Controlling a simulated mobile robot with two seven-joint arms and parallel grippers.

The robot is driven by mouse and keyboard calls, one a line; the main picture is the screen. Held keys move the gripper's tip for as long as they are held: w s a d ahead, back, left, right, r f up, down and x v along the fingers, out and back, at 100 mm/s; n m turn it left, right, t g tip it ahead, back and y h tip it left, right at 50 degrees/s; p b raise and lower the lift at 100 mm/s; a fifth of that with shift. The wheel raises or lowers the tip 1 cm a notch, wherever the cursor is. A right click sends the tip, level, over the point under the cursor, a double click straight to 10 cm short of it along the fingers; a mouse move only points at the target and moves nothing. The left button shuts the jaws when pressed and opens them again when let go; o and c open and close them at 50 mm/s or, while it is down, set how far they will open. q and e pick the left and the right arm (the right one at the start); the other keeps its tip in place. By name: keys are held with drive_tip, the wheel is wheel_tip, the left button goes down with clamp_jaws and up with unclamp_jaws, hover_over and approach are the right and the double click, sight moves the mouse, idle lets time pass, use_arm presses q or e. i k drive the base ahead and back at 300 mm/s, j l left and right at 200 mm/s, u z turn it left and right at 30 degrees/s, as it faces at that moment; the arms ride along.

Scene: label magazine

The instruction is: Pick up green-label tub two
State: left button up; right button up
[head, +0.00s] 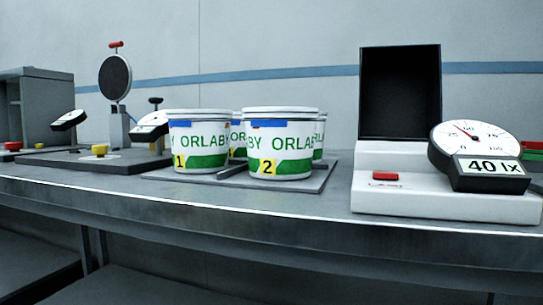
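Green-label tub two (281,145) stands upright on a dark grey plate at the middle of the bench in the head view. It is white with a lid, a green band, a blue patch and a yellow tag reading 2. Tub one (193,142), of the same look with a yellow tag reading 1, stands just left of it. More similar tubs (238,139) stand behind, mostly hidden by the front tubs. Neither of my grippers shows in this view.
A white light meter (405,200) with a dial reading 40 lx and a black upright panel (399,92) stands right of the tubs. A dark base plate (98,163) with a round disc stand (115,78) is at left. The bench front edge (330,222) is clear.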

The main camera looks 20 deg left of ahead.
sight(280, 140)
drive_tip(key=l+u, duration=0.7)
drive_tip(key=i+l+u, duration=0.45)
